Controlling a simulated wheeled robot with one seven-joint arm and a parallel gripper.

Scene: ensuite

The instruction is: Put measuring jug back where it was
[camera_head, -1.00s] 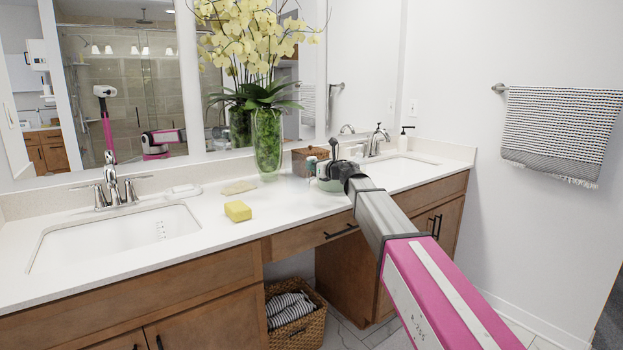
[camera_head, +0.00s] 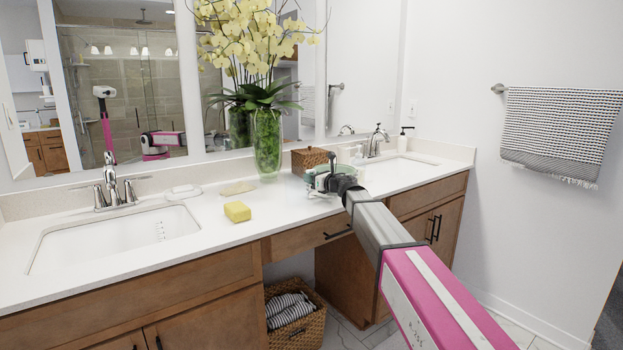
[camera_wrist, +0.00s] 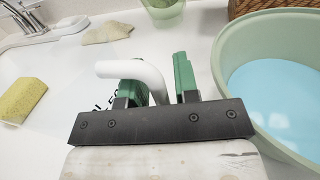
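A thick white bent handle (camera_wrist: 150,78) shows in the wrist view and fits the measuring jug. It reaches from the left and curves down between my fingers. The jug's body is hard to make out against the white counter; small dark marks show beside the left finger. My gripper (camera_wrist: 160,82) has green fingers standing apart on either side of the handle, with a gap visible beside it. In the head view my gripper (camera_head: 322,182) is low over the counter, in front of the wicker box, and its fingertips are hard to make out.
A pale green bowl with blue inside (camera_wrist: 228,50) stands close to my gripper's right. A yellow sponge (camera_head: 237,211) lies to the left. A glass vase (camera_head: 267,145) and wicker box (camera_head: 308,160) stand behind. Sinks (camera_head: 115,240) flank the counter.

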